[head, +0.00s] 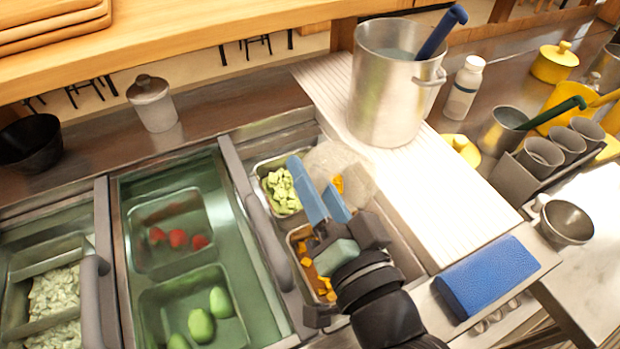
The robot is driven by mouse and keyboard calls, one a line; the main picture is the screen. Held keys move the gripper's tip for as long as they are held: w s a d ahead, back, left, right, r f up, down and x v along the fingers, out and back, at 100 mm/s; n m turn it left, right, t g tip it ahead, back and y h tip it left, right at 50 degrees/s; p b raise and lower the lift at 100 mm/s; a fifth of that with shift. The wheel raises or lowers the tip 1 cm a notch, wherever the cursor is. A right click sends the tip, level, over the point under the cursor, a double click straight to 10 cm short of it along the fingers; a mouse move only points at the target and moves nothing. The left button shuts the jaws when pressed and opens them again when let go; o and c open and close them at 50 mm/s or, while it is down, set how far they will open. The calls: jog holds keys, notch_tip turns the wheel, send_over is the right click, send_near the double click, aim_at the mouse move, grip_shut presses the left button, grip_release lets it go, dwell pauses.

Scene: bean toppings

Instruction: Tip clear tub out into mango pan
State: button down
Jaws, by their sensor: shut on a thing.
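The clear tub (352,165) is a pale, translucent container, tilted over the open topping well. Some orange mango shows at its lower edge. My gripper (318,182), with blue fingers, is shut on the tub's near left side. The mango pan (291,241) is a steel pan directly below and in front of the gripper. Orange mango cubes (307,263) lie in it. My gripper and wrist hide much of the pan's right side. How much is left in the tub cannot be told.
A pan of pale green cubes (281,190) sits behind the mango pan. A tall steel pot (385,95) stands close behind the tub on a white ribbed board (430,190). A raised grey lid handle (265,235) lies left of the well. A blue block (490,276) is at right.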

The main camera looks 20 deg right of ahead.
jog(key=shift+s+d+f+m+t+b, duration=0.15)
jog(key=shift+s+t+b, duration=0.45)
jog(key=shift+b, duration=1.3)
jog(key=shift+s+d+f+m+t+b, duration=0.15)
jog(key=shift+s+t+b, duration=0.4)
jog(key=shift+b, duration=1.3)
jog(key=shift+s+r+t+b, duration=0.15)
jog(key=shift+s+t+b, duration=0.1)
jog(key=shift+t+b, duration=0.35)
jog(key=shift+s, duration=0.1)
